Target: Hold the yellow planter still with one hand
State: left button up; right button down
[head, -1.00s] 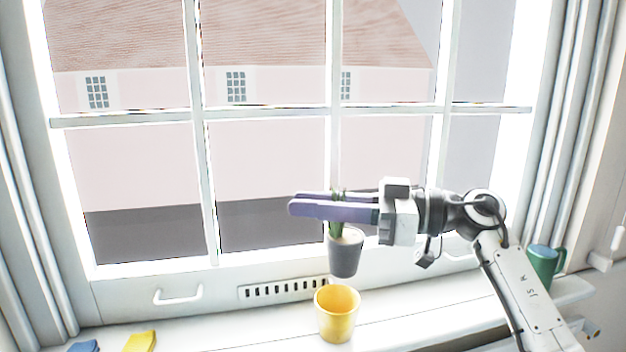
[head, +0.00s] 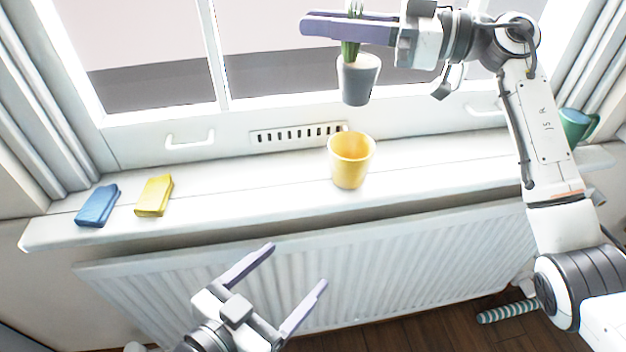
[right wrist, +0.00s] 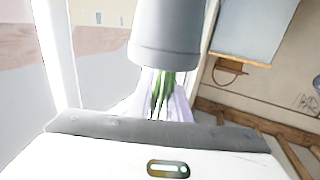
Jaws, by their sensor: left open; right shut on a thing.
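The yellow planter (head: 350,172) stands upright and looks empty on the white windowsill, right of the sill's middle in the head view. My right gripper (head: 352,30) is shut on the green plant (head: 350,48) of a grey pot (head: 358,80). It holds the pot in the air above and behind the yellow planter, apart from it. The grey pot also shows in the right wrist view (right wrist: 168,35), with the plant between the fingers. My left gripper (head: 296,268) is open and empty, in front of the radiator, below the sill and the planter.
On the sill (head: 250,196), a blue packet-like item (head: 97,206) and a yellow one (head: 154,196) lie at left. A radiator (head: 400,250) is under the sill. The sill between the yellow item and planter is clear.

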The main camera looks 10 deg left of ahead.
aim_at(358, 157)
pick_arm(q)
notch_tip(358, 157, up, 8)
jog(key=w+d+m+t+h, duration=0.1)
jog(key=w+d+m+h, duration=0.1)
jog(key=d, duration=0.1)
jog(key=w+n, duration=0.1)
jog(key=w, duration=0.1)
jog(key=w+n, duration=0.1)
jog(key=w, duration=0.1)
jog(key=w+t+y, duration=0.1)
jog(key=w, duration=0.1)
jog(key=shift+w+d+r+n, duration=0.15)
jog(key=shift+w+r+n, duration=0.2)
jog(key=shift+n, duration=0.05)
jog(key=shift+w+d, duration=0.1)
jog(key=shift+w, duration=0.2)
jog(key=x, duration=1.1)
jog(key=shift+w+d, duration=0.1)
jog(key=shift+w, duration=0.05)
jog(key=c, duration=1.2)
